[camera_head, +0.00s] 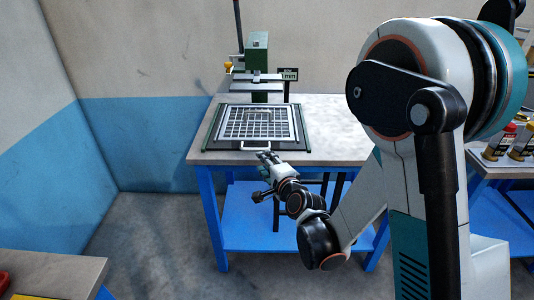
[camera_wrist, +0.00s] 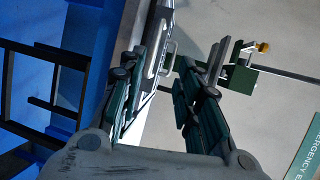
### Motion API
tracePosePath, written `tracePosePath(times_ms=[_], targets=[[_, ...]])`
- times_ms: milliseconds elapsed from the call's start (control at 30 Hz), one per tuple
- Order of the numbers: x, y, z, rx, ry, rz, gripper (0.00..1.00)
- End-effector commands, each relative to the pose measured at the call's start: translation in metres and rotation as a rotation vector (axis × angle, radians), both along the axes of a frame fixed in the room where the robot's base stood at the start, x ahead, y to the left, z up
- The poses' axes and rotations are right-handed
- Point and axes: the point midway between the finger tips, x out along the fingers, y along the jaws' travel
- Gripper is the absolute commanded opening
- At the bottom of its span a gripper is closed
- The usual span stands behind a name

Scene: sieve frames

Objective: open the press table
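The press (camera_head: 257,55) has a dark green column at the back of a blue-legged workbench (camera_head: 335,115). Its press table (camera_head: 217,125) is a flat green-edged plate bearing a white-framed grid (camera_head: 258,122), in front of the column. A pale bar handle (camera_head: 256,147) sits at its front edge. My gripper (camera_head: 266,160) is just in front of and slightly below the handle, at the bench's front edge. In the wrist view, my gripper (camera_wrist: 160,82) has its two fingers apart, with nothing between them. The handle (camera_wrist: 170,57) shows beyond the fingertips, seemingly apart from them.
A small sign (camera_head: 289,74) stands beside the press column. A blue lower shelf (camera_head: 245,215) lies under the bench. A second bench with bottles (camera_head: 500,140) stands at the right, and another table (camera_head: 50,272) at the lower left. The floor (camera_head: 150,225) left of the bench is clear.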

Motion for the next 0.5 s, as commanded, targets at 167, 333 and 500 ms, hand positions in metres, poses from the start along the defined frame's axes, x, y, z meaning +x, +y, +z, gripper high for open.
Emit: tracePosePath(times_ms=[167,333,500], targets=[[0.003,0.004,-0.010,0.053,-0.002,-0.011,0.31],[0.012,0.007,-0.011,0.056,-0.003,-0.012,0.31],[0.030,0.014,-0.014,0.056,-0.004,-0.012,0.31]])
